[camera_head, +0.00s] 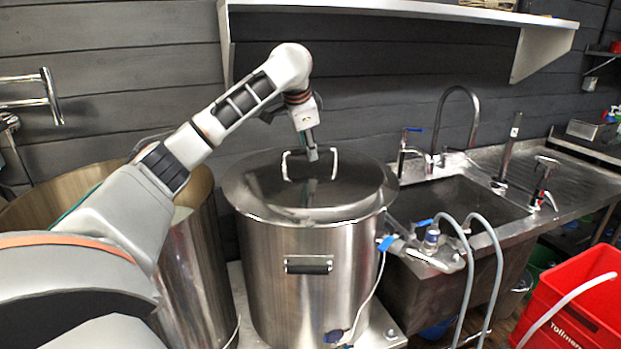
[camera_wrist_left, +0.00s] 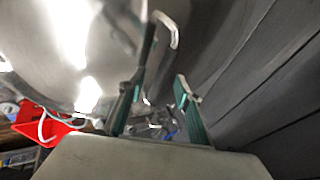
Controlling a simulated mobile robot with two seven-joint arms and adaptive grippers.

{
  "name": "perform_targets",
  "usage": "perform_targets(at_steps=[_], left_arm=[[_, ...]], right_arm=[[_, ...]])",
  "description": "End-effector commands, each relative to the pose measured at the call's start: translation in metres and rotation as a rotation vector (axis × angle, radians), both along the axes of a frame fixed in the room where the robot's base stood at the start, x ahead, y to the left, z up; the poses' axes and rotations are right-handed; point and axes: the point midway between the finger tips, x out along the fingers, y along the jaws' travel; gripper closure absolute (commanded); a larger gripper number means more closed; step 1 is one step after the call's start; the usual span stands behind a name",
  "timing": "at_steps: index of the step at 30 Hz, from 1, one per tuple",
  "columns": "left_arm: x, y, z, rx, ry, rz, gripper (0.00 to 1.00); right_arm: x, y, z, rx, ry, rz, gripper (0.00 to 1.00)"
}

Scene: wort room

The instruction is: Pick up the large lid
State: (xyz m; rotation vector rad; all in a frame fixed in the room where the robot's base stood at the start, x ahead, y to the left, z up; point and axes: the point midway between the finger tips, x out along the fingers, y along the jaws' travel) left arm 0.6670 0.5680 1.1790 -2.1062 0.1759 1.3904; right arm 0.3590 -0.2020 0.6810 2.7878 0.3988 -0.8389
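The large lid (camera_head: 262,193) is a shiny, round metal cover on the tall steel pot (camera_head: 275,255). Its arched handle (camera_head: 287,166) stands up from the top. My left gripper (camera_head: 312,152) is just above the lid, at the handle, and partly covers the handle's top bar. In the left wrist view the two green fingers of the gripper (camera_wrist_left: 160,88) are apart. The lid (camera_wrist_left: 40,40) fills the upper left there, and its handle (camera_wrist_left: 172,32) shows beyond the fingertips. I cannot tell whether a finger touches the handle. My right gripper is in neither view.
A wide open steel vessel (camera_head: 195,262) stands left of the pot. A sink (camera_head: 465,200) with taps and hoses is to the right. A red crate (camera_head: 575,310) is at the lower right. A shelf (camera_head: 420,10) hangs on the dark wall above.

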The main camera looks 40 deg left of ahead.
Motion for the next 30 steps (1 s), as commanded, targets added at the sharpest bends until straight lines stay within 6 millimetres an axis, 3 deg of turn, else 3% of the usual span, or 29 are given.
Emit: perform_targets(at_steps=[1, 6, 14, 15, 19, 30], left_arm=[[0.004, 0.001, -0.01, -0.003, 0.002, 0.001, 0.66], [0.013, 0.005, -0.025, -0.001, 0.001, 0.0, 0.66], [0.014, 0.006, -0.026, 0.0, 0.0, 0.001, 0.66], [0.014, 0.006, -0.026, 0.0, 0.0, 0.0, 0.69], [0.014, 0.006, -0.026, 0.0, 0.0, 0.0, 1.0], [0.015, 0.006, -0.023, -0.003, -0.007, 0.002, 1.0]], right_arm=[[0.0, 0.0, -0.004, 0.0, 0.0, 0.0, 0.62], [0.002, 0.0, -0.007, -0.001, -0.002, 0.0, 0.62], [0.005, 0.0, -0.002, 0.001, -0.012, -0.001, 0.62], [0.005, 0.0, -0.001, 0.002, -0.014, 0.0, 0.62], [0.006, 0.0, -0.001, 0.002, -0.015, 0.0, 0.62], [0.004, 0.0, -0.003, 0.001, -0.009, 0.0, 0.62]])
